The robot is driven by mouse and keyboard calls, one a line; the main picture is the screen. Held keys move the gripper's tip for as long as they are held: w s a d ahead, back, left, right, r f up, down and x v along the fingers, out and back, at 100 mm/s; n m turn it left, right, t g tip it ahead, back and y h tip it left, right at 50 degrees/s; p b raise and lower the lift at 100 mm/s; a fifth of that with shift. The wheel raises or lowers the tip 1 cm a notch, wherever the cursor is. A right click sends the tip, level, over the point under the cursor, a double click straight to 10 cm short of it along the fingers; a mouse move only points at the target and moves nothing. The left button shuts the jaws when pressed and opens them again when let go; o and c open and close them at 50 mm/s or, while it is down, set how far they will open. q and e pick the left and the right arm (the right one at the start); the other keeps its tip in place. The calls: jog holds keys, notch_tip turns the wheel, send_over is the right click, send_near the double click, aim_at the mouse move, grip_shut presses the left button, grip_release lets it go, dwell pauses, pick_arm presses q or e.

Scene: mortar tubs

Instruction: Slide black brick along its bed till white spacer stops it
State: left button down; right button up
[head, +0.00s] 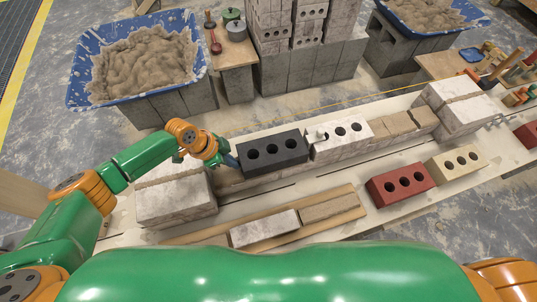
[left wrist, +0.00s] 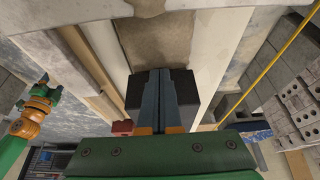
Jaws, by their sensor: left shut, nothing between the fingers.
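The black brick (head: 272,152), with three holes on top, lies on the wall course. Its right end is close to a white brick (head: 343,140) with holes. A small white piece (head: 317,133), which looks like the spacer, shows at that joint; I cannot tell whether the brick touches it. My left gripper (head: 230,161) is shut and empty, low at the brick's left end, touching or nearly so. In the left wrist view its fingers (left wrist: 157,90) lie in front of the black brick (left wrist: 186,92). What looks like my right gripper (left wrist: 45,85) is small there, its fingers unclear.
Mortar bed (left wrist: 155,40) shows bare behind the fingers. White block stacks stand at the left end (head: 175,202) and right end (head: 458,105). A red brick (head: 400,185) and a cream brick (head: 453,163) lie in front. A yellow string (head: 300,107) runs behind the wall.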

pick_arm(q)
jog(key=shift+w+d, duration=0.15)
jog(key=shift+d, duration=0.5)
jog(key=shift+a, duration=0.1)
dwell(0.3)
jog(key=shift+a, duration=0.55)
jog(key=shift+s+r+p, duration=0.2)
jog(key=shift+p, duration=0.1)
notch_tip(320, 180, up, 9)
jog(key=p, duration=0.8)
jog(key=shift+f, duration=0.2)
jog(key=shift+a, duration=0.1)
